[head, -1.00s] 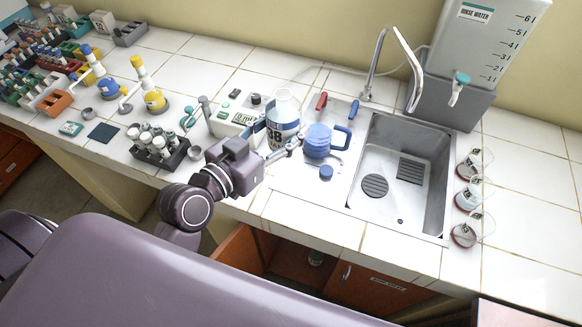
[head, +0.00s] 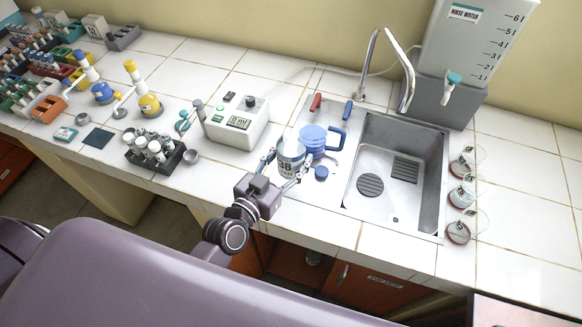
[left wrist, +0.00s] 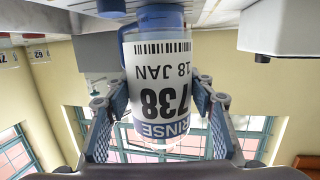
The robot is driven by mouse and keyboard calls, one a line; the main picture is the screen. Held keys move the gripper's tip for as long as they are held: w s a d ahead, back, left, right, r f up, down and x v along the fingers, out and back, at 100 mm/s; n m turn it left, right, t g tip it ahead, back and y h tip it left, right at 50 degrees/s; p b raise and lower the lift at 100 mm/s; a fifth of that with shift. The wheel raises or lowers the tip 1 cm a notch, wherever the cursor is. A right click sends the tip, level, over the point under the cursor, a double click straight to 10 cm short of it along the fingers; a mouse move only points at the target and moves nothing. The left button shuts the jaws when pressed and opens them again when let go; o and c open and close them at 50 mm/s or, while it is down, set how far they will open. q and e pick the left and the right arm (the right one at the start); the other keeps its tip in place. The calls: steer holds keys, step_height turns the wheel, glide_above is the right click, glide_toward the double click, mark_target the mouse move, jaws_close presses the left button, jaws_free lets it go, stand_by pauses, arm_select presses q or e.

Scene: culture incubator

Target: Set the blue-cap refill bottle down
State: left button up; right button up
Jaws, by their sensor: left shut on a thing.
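The refill bottle (head: 291,158), white and translucent with a printed label, is at the left part of the sink's drainboard, beside a blue jug (head: 313,140). My left gripper (head: 285,172) is shut around its body. In the left wrist view the bottle (left wrist: 160,90) sits between the two fingers (left wrist: 160,108), its label reading RINSE and 738, with the picture upside down. I cannot tell whether its base touches the surface. A loose blue cap (head: 321,173) lies just right of the bottle. My right gripper is not in view.
The sink basin (head: 398,165) is right of the jug. A white device with a display (head: 237,122) stands behind left. Red-based dishes (head: 458,232) line the right. The counter front near the gripper is clear.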

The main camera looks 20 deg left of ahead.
mark_target(291, 168)
arm_select(q)
steer(key=shift+f+b, duration=0.35)
steer(key=shift+f, duration=1.95)
steer(key=o, duration=1.6)
steer(key=shift+f, duration=0.2)
steer(key=shift+r, duration=0.1)
steer(key=shift+r, duration=0.15)
steer(key=b+v, duration=0.1)
steer(key=v, duration=0.4)
steer(key=b+v, duration=0.1)
steer(key=v, duration=0.4)
steer(key=shift+s+a, duration=0.1)
steer(key=shift+s, duration=0.35)
steer(key=shift+s+a, duration=0.15)
steer(key=shift+s, duration=0.4)
